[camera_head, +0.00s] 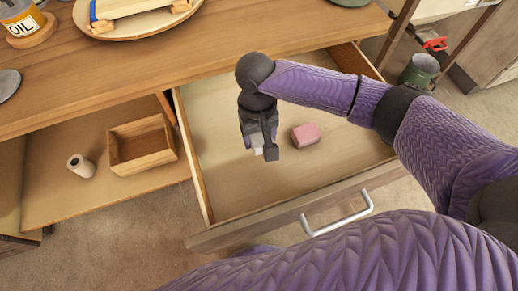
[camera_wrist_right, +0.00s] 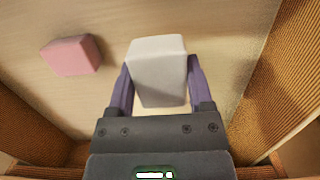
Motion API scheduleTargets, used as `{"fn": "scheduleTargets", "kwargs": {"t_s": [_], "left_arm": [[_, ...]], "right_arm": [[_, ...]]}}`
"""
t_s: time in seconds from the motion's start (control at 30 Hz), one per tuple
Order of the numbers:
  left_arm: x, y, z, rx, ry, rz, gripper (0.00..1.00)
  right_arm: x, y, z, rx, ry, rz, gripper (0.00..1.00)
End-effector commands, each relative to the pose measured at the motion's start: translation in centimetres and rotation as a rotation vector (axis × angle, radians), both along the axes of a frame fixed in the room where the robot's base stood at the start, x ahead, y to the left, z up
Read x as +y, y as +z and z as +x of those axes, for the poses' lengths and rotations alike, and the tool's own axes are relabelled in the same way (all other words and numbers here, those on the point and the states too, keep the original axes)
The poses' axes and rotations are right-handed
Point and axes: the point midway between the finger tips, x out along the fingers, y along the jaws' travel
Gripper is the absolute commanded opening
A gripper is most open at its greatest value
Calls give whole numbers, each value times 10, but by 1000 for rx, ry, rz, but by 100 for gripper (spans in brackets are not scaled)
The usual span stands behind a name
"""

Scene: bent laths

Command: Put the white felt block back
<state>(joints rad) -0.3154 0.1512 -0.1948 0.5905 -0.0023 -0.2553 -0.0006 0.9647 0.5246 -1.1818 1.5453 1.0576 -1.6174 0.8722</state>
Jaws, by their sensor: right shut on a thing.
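The white felt block (camera_wrist_right: 157,72) is between the two fingers of my right gripper (camera_wrist_right: 160,85) in the right wrist view, and the fingers are shut on its sides. In the head view my right gripper (camera_head: 261,150) points down inside the open drawer (camera_head: 225,185), and only a small white part of the block (camera_head: 257,151) shows beneath it. I cannot tell whether the block touches the drawer floor. A pink block (camera_head: 305,134) lies on the drawer floor just right of the gripper; it also shows in the right wrist view (camera_wrist_right: 72,55). My left gripper is out of view.
The drawer front has a metal handle (camera_head: 337,213). The wooden bench top (camera_head: 150,75) lies behind, with a round tray (camera_head: 135,25) and an oil can (camera_head: 22,20). A shelf at left holds an open wooden box (camera_head: 142,147) and a white roll (camera_head: 80,166). Much drawer floor is bare.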

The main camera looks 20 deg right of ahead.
Motion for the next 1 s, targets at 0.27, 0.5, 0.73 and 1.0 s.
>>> {"fn": "scheduleTargets", "kwargs": {"t_s": [0.27,0.5,0.73,1.0], "left_arm": [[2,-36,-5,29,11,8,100],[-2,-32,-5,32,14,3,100],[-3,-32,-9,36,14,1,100],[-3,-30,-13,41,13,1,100]], "right_arm": [[0,-60,0,3,0,-1,11],[0,-55,0,-1,0,0,11],[0,-57,0,-1,0,0,98],[0,-53,1,-2,0,0,100]]}}
